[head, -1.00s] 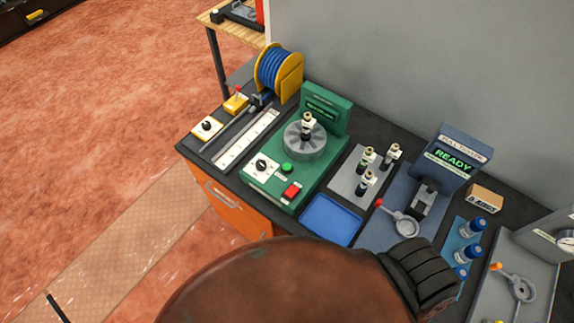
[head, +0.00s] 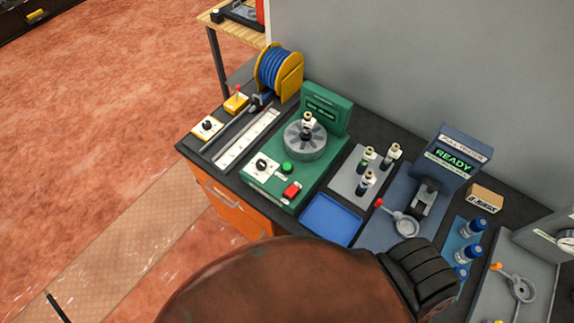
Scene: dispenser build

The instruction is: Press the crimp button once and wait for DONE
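The green crimp machine (head: 268,180) stands on the dark bench top. Its round grey die head (head: 304,140) has a fitting (head: 308,122) upright in its middle. Neither of my grippers shows.
A blue tray (head: 331,220) lies right of the machine. Behind it a grey plate (head: 347,180) holds several fittings. A blue pull tester (head: 455,155) reads READY. A blue hose reel (head: 278,72) and a white ruler (head: 246,139) are at the left. Blue-capped bottles (head: 472,229) stand at the right.

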